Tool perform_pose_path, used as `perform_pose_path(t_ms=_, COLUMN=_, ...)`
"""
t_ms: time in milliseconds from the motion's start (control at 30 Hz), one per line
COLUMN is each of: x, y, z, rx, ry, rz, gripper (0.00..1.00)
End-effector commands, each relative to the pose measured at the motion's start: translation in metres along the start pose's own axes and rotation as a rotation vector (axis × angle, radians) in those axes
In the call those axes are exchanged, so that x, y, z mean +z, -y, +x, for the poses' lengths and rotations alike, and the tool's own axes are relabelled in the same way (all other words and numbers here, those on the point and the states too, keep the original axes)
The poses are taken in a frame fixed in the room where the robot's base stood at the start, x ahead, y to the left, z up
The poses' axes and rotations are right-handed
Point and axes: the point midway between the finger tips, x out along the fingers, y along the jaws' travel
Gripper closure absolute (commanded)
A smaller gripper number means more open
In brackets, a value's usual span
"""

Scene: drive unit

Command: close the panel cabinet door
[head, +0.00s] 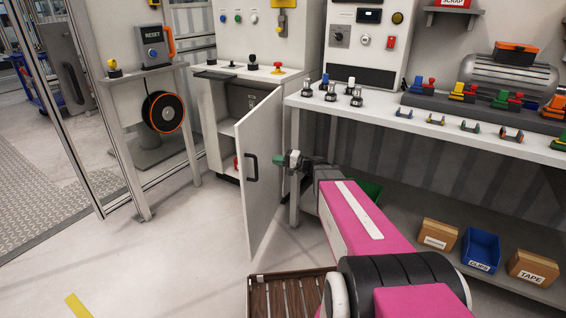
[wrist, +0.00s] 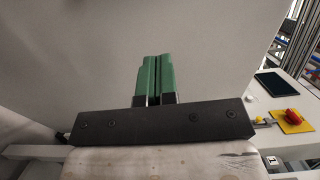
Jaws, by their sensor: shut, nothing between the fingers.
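The panel cabinet (head: 207,118) stands under the control console, with its white door (head: 264,130) swung wide open toward me. The door hangs from its right side, and its free edge points to the front. A black handle (head: 251,168) sits on its outer face near that edge. My gripper (head: 279,161) is right of the door, beside its outer face and at about handle height. In the wrist view the green fingers (wrist: 155,78) are together and empty, pointing at a plain pale surface that looks like the door. I cannot tell whether they touch it.
A workbench (head: 430,133) with fixtures stands right of the door, its leg (head: 295,165) close behind my gripper. Bins and boxes (head: 480,248) sit on the lower shelf. A brown slatted tray (head: 290,292) is at the front. The floor (head: 190,235) left of the door is clear.

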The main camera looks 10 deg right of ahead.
Motion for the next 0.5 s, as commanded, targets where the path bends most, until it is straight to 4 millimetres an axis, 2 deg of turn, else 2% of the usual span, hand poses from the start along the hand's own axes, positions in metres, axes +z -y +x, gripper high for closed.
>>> perform_pose_path(t_ms=33, x=-0.001, y=0.000, z=0.011, rx=0.000, ry=0.003, rz=0.000, gripper=1.00)
perform_pose_path(t_ms=300, x=-0.001, y=-0.001, z=0.060, rx=0.001, ry=0.003, rz=0.000, gripper=1.00)
perform_pose_path(t_ms=500, x=-0.001, y=0.000, z=0.083, rx=0.001, ry=0.001, rz=0.001, gripper=1.00)
